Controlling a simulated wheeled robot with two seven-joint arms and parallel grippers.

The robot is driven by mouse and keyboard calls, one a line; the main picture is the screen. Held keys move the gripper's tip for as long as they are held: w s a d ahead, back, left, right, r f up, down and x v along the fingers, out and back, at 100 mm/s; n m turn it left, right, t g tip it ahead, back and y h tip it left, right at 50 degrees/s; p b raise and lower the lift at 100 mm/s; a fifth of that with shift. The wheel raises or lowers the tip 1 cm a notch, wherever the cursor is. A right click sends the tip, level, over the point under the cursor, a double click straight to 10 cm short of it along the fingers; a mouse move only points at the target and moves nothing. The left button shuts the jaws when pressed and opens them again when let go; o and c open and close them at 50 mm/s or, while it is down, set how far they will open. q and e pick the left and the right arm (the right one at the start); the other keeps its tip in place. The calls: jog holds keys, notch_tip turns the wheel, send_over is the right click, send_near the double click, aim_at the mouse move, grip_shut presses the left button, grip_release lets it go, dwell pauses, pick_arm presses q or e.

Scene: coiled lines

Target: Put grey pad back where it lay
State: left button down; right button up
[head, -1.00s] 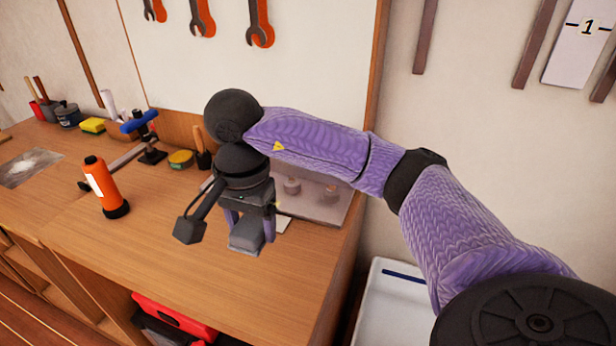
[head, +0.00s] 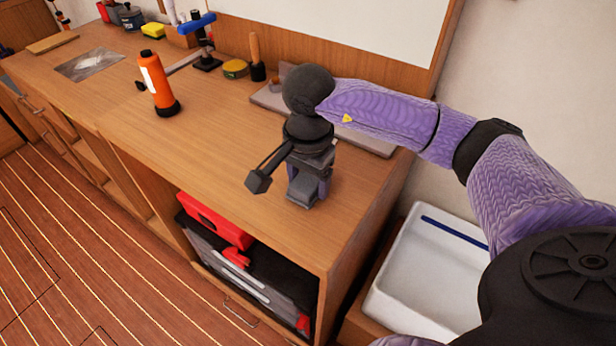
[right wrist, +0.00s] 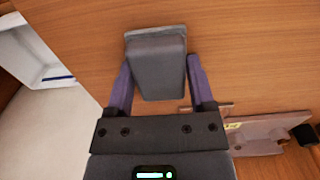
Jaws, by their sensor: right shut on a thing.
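The grey pad (head: 301,190) is a small dark grey block over the right part of the wooden workbench (head: 225,150). My right gripper (head: 309,184) is shut on it and points down. In the right wrist view the pad (right wrist: 158,62) sits between the two purple fingers and sticks out past their tips. Bare wood shows around it. I cannot tell whether the pad touches the bench or hangs just above it. My left gripper is not in view.
A flat grey-brown board (head: 380,146) lies behind my right gripper, partly hidden by my arm. An orange bottle (head: 157,84) stands to the left. A red-lidded toolbox (head: 216,220) sits in the shelf below. A white bin (head: 430,270) stands right of the bench.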

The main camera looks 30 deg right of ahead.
aim_at(309, 179)
jog(key=o, duration=1.2)
jog(key=shift+c, duration=0.2)
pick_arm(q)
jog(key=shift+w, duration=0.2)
pick_arm(e)
jog(key=shift+r, duration=0.2)
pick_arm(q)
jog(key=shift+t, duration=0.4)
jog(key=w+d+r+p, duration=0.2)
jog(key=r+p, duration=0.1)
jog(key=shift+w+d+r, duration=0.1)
pick_arm(e)
notch_tip(309, 179, up, 12)
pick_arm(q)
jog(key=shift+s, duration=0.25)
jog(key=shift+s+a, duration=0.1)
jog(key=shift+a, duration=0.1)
pick_arm(e)
jog(key=shift+f, duration=0.1)
